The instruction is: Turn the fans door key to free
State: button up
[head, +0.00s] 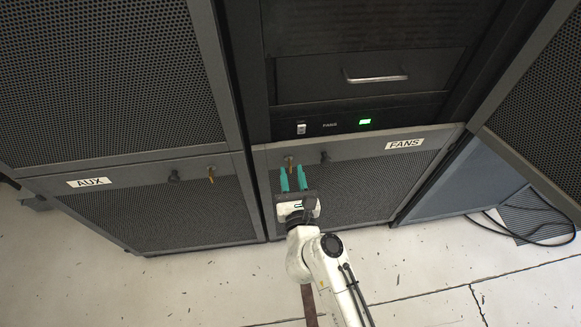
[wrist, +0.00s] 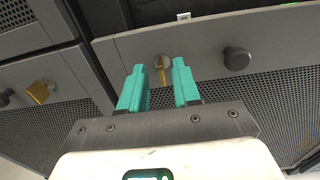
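The fans door (head: 340,190) is a low grey panel with dark mesh, marked by a white FANS label (head: 404,143). Its brass key (head: 290,164) sits in a round lock near the door's upper left. In the wrist view the key (wrist: 161,72) hangs roughly vertical from the lock, between and beyond my fingertips. My gripper (head: 293,177) has teal fingers and is just below and in front of the key. In the wrist view the gripper (wrist: 157,75) is open, with a clear gap between its fingers. I see no contact with the key.
A black knob (wrist: 237,59) is right of the key. A drawer handle (head: 375,76) and a white switch (head: 300,128) are above. A black cable (head: 540,235) lies at right.

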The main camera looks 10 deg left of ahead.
jog(key=shift+x, duration=1.25)
jog(key=shift+c, duration=0.3)
grip_shut()
